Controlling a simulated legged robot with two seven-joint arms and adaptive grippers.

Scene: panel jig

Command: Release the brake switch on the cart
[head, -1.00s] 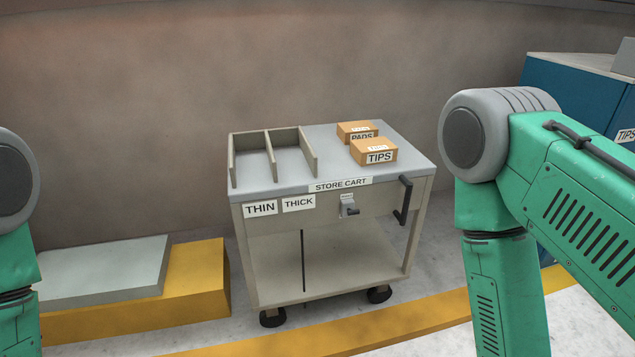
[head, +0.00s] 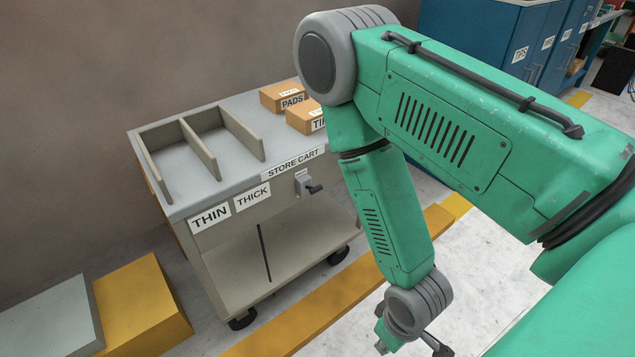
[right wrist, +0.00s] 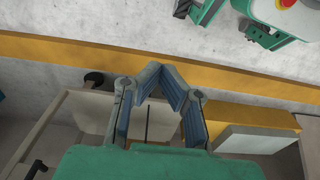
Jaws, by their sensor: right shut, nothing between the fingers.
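The store cart (head: 228,128) stands against the wall in the head view. A small grey bracket with a dark lever, likely the brake switch (head: 306,185), sits on its front face below the STORE CART label. The lever points to the right and slightly toward me. My right arm hides the cart's right end. My right gripper hangs at the bottom edge of the head view, mostly cut off, apart from the cart. In the right wrist view my right gripper (right wrist: 160,78) is shut and empty, its fingertips together above the floor with the cart beyond. My left gripper is not seen.
Boxes labelled PADS (head: 284,97) and TIPS (head: 304,119) sit on the cart top beside dividers (head: 198,148). A yellow block (head: 140,305) and a grey slab (head: 50,318) lie at lower left. Blue cabinets (head: 470,50) stand at the back right. The pale floor at right is clear.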

